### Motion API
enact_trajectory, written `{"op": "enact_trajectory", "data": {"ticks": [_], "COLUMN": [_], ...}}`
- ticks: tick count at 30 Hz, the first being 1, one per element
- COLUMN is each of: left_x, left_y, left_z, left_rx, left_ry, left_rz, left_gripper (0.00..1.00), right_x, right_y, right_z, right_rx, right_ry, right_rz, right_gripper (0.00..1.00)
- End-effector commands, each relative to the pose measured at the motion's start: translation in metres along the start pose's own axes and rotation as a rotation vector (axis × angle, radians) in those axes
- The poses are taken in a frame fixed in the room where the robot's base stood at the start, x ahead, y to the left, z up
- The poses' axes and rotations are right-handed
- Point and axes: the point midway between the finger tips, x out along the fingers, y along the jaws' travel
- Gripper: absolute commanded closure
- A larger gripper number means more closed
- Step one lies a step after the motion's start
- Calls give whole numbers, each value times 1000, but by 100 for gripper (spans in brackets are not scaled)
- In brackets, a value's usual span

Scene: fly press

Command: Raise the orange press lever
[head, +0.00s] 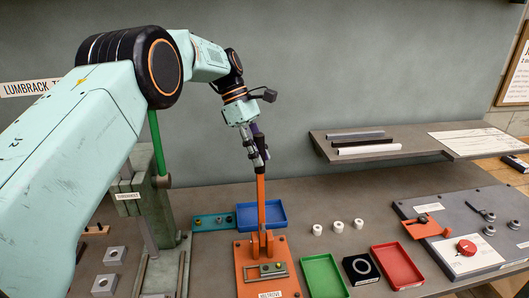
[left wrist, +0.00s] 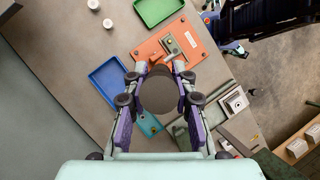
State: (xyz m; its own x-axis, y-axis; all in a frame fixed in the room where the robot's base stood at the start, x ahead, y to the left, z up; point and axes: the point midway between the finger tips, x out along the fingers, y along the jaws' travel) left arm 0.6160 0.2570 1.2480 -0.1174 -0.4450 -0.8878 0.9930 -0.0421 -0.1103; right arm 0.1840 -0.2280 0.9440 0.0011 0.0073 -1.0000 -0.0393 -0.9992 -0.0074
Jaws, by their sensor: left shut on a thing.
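The orange press lever (head: 261,203) stands almost upright on its orange base plate (head: 243,275). My left gripper (head: 259,155) is at the lever's top end, with the arm reaching over from the left. In the left wrist view its two fingers (left wrist: 159,95) are closed on the sides of a dark round knob (left wrist: 159,92) at the lever's end. The knob hides most of the lever there. The orange base plate also shows in the left wrist view (left wrist: 203,38), beyond the knob.
A blue tray (head: 279,222) lies just behind the lever. A green tray (head: 325,283) and a red tray (head: 412,272) lie to the right, with several white rings behind. A green press (head: 161,225) stands at left. A wall shelf (head: 320,142) is at right.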

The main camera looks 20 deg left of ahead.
Motion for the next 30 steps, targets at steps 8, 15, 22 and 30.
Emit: {"op": "enact_trajectory", "data": {"ticks": [8,15,22,30], "left_x": [-1,-1,-1,0], "left_y": [-3,-4,-3,-2], "left_z": [-2,-2,-2,-2], "left_rx": [-4,-5,-6,-6], "left_ry": [-17,-17,-17,-15], "left_rz": [-13,-16,-17,-17], "left_gripper": [100,100,66,52], "right_x": [0,0,0,0], "right_y": [0,0,0,0], "right_z": [0,0,0,0], "right_rx": [0,0,0,0], "right_ry": [0,0,0,0], "right_rz": [0,0,0,0], "right_gripper": [60,60,60,60]}}
